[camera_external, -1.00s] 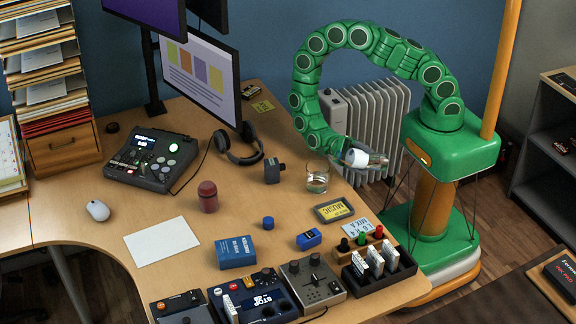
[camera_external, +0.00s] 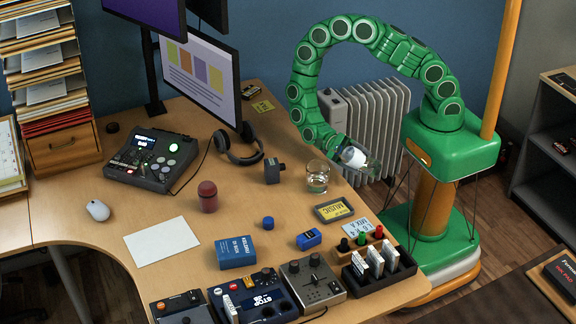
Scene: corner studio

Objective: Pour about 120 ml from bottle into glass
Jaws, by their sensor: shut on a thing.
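The glass (camera_external: 317,177) stands upright on the desk near its right edge, with some clear liquid low inside. My gripper (camera_external: 345,150) is shut on the bottle (camera_external: 369,165), a clear bottle with a white label. The bottle is tilted, its far end pointing down and to the right, and is held right of the glass, apart from it in this view. Part of the bottle is hidden by my gripper. I see no stream of liquid between bottle and glass.
A dark cassette-like box marked MUSIC (camera_external: 333,209) lies in front of the glass. A small dark block (camera_external: 273,170) and headphones (camera_external: 238,150) are to its left. A blue cap (camera_external: 268,223) and a red jar (camera_external: 208,196) stand further left. A white radiator (camera_external: 375,115) stands behind.

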